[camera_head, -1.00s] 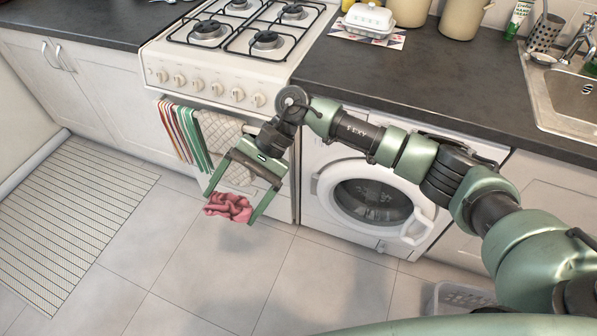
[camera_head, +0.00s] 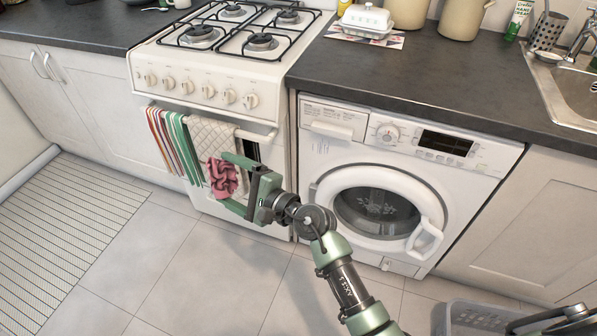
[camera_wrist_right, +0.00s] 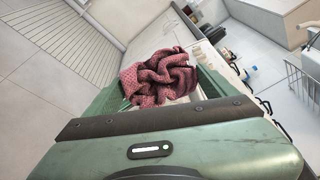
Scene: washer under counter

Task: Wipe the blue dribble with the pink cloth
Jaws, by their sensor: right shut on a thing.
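The pink cloth (camera_head: 222,178) is a crumpled bundle between the fingers of my right gripper (camera_head: 226,184). It hangs in the air in front of the cooker's oven door, by the towels. In the right wrist view the cloth (camera_wrist_right: 158,76) bulges up between the two green fingers, and my right gripper (camera_wrist_right: 160,95) is shut on it. My left gripper is not in view.
Striped and pale towels (camera_head: 208,138) hang on the rail of the white cooker (camera_head: 190,88). The washing machine (camera_head: 345,150) stands under the dark counter (camera_head: 430,80). A grey basket (camera_head: 480,318) is on the floor at bottom right.

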